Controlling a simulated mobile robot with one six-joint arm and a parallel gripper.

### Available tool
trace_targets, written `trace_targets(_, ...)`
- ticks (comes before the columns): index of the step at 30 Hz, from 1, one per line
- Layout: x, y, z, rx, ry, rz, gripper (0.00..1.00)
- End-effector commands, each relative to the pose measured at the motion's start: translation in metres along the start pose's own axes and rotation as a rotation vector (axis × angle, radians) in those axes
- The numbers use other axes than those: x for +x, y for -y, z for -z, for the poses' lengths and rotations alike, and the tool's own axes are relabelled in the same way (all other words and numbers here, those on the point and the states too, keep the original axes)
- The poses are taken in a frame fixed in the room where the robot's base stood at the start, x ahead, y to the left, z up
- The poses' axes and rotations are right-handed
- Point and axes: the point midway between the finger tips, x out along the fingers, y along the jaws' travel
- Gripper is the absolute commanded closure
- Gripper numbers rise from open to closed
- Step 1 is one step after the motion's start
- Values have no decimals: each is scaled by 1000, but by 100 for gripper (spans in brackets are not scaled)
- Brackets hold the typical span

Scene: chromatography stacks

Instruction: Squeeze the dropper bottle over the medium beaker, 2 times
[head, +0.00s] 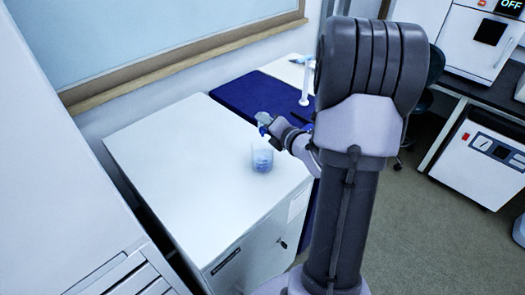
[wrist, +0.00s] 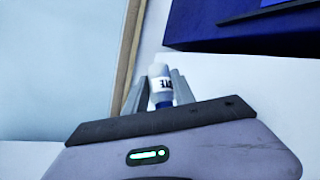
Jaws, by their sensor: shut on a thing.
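A clear beaker (head: 262,158) with bluish contents stands on the white cabinet top near its right edge. My gripper (head: 265,125) is just above and behind the beaker's rim in the head view. In the wrist view my gripper (wrist: 160,95) is shut on a small white bottle (wrist: 160,84) with dark lettering and a blue part at the gripper end. The bottle sits between the two grey fingers. The beaker does not show in the wrist view, and whether the bottle is straight over it I cannot tell.
The white cabinet top (head: 180,150) is otherwise clear. A dark blue surface (head: 245,95) with a white upright object (head: 306,82) lies behind it. A wood-framed panel (head: 190,55) is on the wall at the back. White equipment (head: 484,158) stands at the right.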

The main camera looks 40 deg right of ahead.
Motion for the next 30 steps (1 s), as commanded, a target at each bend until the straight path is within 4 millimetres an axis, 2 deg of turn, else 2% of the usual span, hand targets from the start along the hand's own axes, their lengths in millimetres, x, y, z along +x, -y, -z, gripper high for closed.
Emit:
trace_targets(6, -4, -12, -8, 45, -48, 53, 76)
trace_targets(18, -7, -25, -16, 142, -150, 167, 76)
trace_targets(30, -6, -21, -13, 161, -169, 190, 76)
